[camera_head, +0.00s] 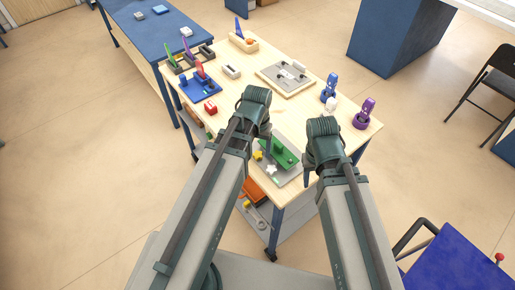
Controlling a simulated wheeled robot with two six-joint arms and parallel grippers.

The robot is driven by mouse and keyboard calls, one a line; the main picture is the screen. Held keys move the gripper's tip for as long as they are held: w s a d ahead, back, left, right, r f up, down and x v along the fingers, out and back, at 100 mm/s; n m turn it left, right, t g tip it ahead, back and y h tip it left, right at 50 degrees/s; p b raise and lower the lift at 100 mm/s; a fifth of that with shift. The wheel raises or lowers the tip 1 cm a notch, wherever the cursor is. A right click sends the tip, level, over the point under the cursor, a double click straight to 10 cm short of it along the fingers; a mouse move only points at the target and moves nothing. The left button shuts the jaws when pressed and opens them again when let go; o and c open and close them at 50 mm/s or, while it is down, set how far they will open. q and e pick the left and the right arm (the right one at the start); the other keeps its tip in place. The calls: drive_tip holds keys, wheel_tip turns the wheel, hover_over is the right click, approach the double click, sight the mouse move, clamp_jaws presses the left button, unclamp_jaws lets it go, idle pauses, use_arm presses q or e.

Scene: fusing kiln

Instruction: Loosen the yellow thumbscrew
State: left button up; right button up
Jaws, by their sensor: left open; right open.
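A small yellow knob (258,155), which looks like the yellow thumbscrew, sits beside a green fixture (283,153) on a grey plate (291,177) at the near part of the table. A white star-shaped knob (271,169) lies just in front of it. My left gripper (267,134) hangs below its wrist, above and behind the yellow knob and apart from it. My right gripper (306,176) hangs near the plate's right side. Both are open, with nothing seen in them; their own wrists and arms partly hide them.
Behind stand a blue fixture (203,87), a red block (210,107), a white block (232,72) and a beige board (279,80). Blue (329,92) and purple (365,113) upright devices stand at the right. A lower shelf holds an orange item (253,190).

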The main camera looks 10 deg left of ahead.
sight(258, 155)
use_arm(q)
wheel_tip(258, 155, up, 12)
drive_tip(key=p, duration=1.1)
use_arm(e)
wheel_tip(258, 155, up, 12)
drive_tip(key=shift+f, duration=0.15)
use_arm(q)
drive_tip(key=shift+f, duration=0.15)
